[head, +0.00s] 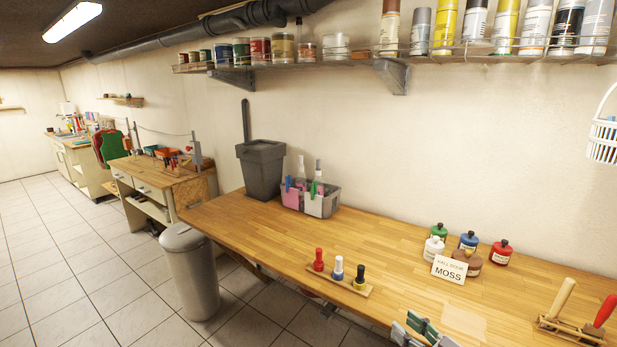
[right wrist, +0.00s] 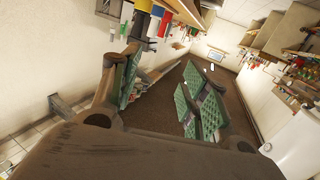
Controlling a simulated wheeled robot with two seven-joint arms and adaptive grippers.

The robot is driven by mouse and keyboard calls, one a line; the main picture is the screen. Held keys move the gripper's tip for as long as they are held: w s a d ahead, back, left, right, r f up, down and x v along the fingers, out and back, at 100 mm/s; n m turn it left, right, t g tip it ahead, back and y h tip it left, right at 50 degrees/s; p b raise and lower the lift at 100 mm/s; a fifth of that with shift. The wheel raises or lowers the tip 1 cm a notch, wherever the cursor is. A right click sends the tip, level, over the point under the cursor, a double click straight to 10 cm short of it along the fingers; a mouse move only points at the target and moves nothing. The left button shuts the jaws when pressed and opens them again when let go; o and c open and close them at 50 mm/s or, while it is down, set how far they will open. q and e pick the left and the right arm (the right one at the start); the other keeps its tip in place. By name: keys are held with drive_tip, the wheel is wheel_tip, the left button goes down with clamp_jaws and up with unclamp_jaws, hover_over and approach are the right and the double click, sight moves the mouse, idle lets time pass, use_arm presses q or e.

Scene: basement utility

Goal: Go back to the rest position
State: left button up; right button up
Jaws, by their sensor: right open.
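My right gripper (head: 424,330) shows at the bottom edge of the head view, over the front part of the wooden workbench (head: 390,235). Only its green-padded fingertips are in that view. In the right wrist view the same gripper (right wrist: 167,88) has its green pads spread wide apart, with nothing between them. The picture there is tilted, with shelf cans beyond the fingers. My left gripper is not in view.
A rack with red, white and yellow-black pieces (head: 338,277) lies near the bench's front edge. Several small bottles (head: 468,241) stand behind a MOSS card (head: 450,269). A tool holder (head: 570,327) is at right.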

drive_tip(key=s+f+m+g+h, duration=0.4)
drive_tip(key=s+f+m+h, duration=0.2)
drive_tip(key=s+f+h, duration=0.3)
drive_tip(key=s+a+n+g, duration=0.1)
drive_tip(key=s+a+g, duration=0.1)
drive_tip(key=s+g, duration=0.3)
drive_tip(key=s+a+g, duration=0.2)
drive_tip(key=s, duration=0.6)
wheel_tip(320, 180, down, 34)
drive_tip(key=s+f+g, duration=0.1)
drive_tip(key=s+g, duration=0.1)
drive_tip(key=s+d+f, duration=0.2)
drive_tip(key=s+f, duration=0.8)
drive_tip(key=s, duration=0.1)
drive_tip(key=s+d+f+b, duration=0.1)
drive_tip(key=s+d+f, duration=0.1)
drive_tip(key=s+f, duration=0.8)
drive_tip(key=shift+s+d+n+g+b, duration=0.3)
drive_tip(key=shift+s+n+g, duration=0.1)
drive_tip(key=shift+s, duration=0.4)
